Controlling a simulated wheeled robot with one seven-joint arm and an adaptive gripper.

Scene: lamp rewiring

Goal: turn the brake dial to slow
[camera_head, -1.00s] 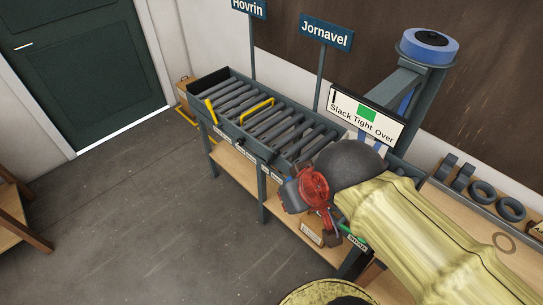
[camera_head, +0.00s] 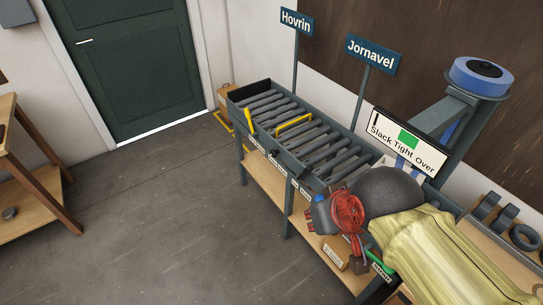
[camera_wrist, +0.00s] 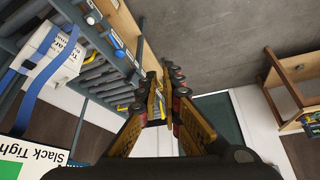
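A small dark round knob (camera_head: 272,155) shows on the front rail of the roller conveyor (camera_head: 256,140), with small pale labels along that rail; I cannot tell if it is the brake dial, and no setting can be read. A blue part (camera_wrist: 118,42) sits on the labelled rail beside the fingers.
A white sign (camera_head: 405,140) reads Slack, Tight, Over, with a green square. Signs Hovrin (camera_head: 297,21) and Jornavel (camera_head: 371,54) stand behind the conveyor. A blue spool (camera_head: 481,74) is at the right. A wooden table (camera_head: 25,165) stands left; the floor between is clear.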

